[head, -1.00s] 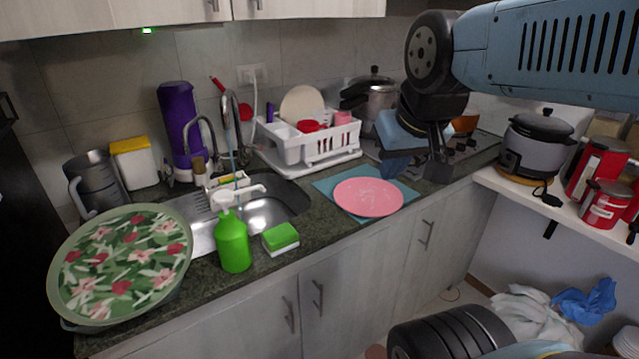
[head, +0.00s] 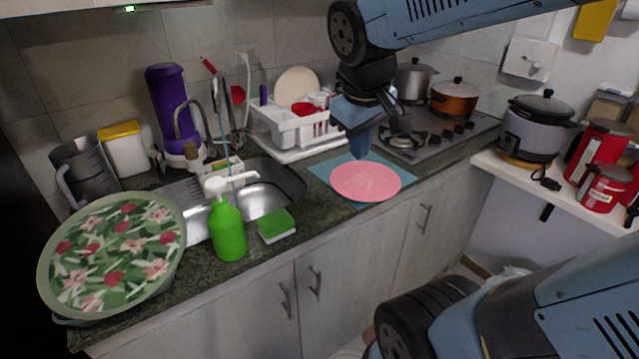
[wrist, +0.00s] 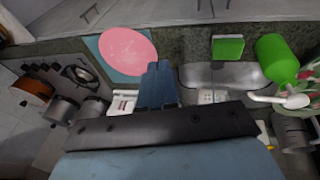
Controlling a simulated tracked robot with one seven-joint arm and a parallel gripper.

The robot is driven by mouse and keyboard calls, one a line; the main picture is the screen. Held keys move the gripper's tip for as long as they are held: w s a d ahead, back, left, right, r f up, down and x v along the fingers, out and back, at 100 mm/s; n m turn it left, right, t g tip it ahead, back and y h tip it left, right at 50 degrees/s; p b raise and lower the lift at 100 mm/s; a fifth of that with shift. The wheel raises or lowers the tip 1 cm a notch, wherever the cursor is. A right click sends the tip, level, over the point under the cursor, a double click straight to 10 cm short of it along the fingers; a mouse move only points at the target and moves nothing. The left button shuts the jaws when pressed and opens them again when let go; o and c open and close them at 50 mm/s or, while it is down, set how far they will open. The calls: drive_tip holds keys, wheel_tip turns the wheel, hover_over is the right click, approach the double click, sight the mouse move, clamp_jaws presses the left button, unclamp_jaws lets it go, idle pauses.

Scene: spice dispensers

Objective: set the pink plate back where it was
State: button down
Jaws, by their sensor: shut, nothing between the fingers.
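The pink plate (head: 365,182) lies flat on a blue mat (head: 328,172) on the dark counter, right of the sink. The plate also shows in the wrist view (wrist: 127,49), with the mat (wrist: 93,45) under it. My gripper (head: 358,152) hangs above the counter just behind the plate's far edge, in front of the dish rack. It is shut and empty. In the wrist view its closed fingers (wrist: 158,82) sit beside the plate's edge. I cannot tell from the pictures how high the fingertips are above the mat.
A white dish rack (head: 285,130) stands behind my gripper. The stove (head: 420,140) with pots is to the right. A green bottle (head: 228,230) and a green sponge (head: 276,224) stand by the sink (head: 262,195). A floral tray (head: 115,255) is at the left.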

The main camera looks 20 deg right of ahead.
sight(336, 188)
drive_tip(key=w+a+f+n+g+h, duration=0.1)
drive_tip(key=w+a+f+n+h, duration=0.3)
drive_tip(key=w+a+f+n, duration=0.3)
drive_tip(key=w+a+f+n+g+h, duration=0.1)
drive_tip(key=w+a+f+n+h, duration=0.25)
drive_tip(key=w+f+n, duration=0.5)
drive_tip(key=shift+n, duration=0.25)
drive_tip(key=x, duration=0.5)
drive_tip(key=w+x, duration=0.1)
drive_tip(key=x, duration=0.2)
drive_tip(key=shift+d+f, duration=0.15)
drive_tip(key=shift+f, duration=0.1)
drive_tip(key=shift+w+d, duration=0.15)
drive_tip(key=shift+d, duration=1.05)
drive_tip(key=shift+w+d, duration=0.2)
drive_tip(key=shift+d, duration=0.6)
drive_tip(key=shift+w+d, duration=0.2)
drive_tip(key=shift+d, duration=0.9)
